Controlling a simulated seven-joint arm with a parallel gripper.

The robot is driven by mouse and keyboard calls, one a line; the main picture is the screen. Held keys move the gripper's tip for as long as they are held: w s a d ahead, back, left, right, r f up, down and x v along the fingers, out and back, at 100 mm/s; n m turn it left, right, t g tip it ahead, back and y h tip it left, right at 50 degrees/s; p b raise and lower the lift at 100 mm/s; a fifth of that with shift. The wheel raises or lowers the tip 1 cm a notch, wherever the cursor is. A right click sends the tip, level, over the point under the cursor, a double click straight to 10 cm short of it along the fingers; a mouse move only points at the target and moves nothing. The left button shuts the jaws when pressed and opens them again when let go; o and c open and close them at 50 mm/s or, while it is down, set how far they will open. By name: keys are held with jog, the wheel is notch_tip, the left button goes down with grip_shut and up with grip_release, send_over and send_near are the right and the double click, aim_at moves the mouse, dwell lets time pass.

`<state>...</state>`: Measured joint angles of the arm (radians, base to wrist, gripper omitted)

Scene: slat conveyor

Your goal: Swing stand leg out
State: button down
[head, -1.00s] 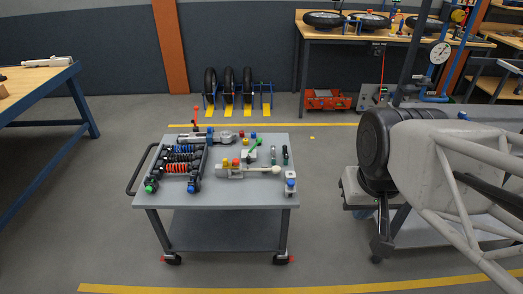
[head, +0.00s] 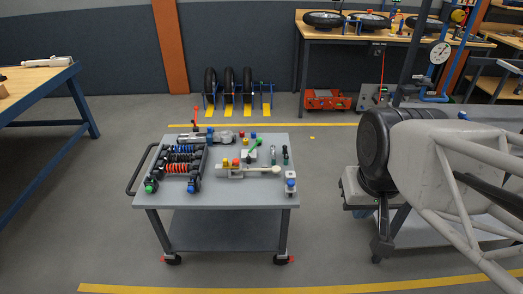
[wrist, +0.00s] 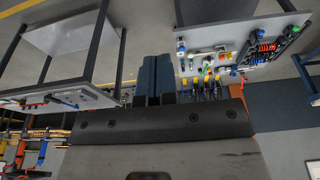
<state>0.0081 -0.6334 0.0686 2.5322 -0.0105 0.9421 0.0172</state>
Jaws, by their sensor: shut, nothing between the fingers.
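My gripper (wrist: 153,78) shows in the wrist view as two dark fingers side by side with no visible gap. They are shut and nothing is held between them. A stand leg cannot be told for certain in either view. At the right of the head view, a dark upright leg (head: 382,238) comes down to the floor below the bulky grey and black parts. Whether it is the task's leg I cannot tell. Those grey and black parts and pale tubes hide much of what stands behind them.
A grey cart (head: 225,193) with coil springs (head: 183,160) and small tools stands mid-floor; its top shows in the wrist view (wrist: 217,35). A wooden-topped bench (head: 45,75) is at left, another bench (head: 350,37) at the back. Floor between left bench and cart is clear.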

jog(key=w+a+r, duration=0.1)
jog(key=w+a, duration=0.2)
jog(key=w, duration=1.8)
jog(key=w+a+f+g, duration=0.1)
jog(key=w+a+f, duration=0.15)
jog(key=w, duration=0.65)
jog(key=w+a+f, duration=0.1)
jog(key=w+f, duration=0.3)
jog(key=w, duration=0.5)
jog(key=w+a+f, duration=0.4)
jog(key=w+f, duration=0.5)
jog(key=f, duration=0.2)
jog(key=w+a+f+g, duration=0.1)
jog(key=w+a+f, duration=0.3)
jog(key=w+f, duration=0.5)
jog(key=w+a+f, duration=0.5)
jog(key=w+f, duration=0.3)
jog(key=f, duration=0.7)
jog(key=shift+w+g, duration=0.3)
jog(key=shift+w, duration=0.1)
jog(key=shift+f, duration=0.1)
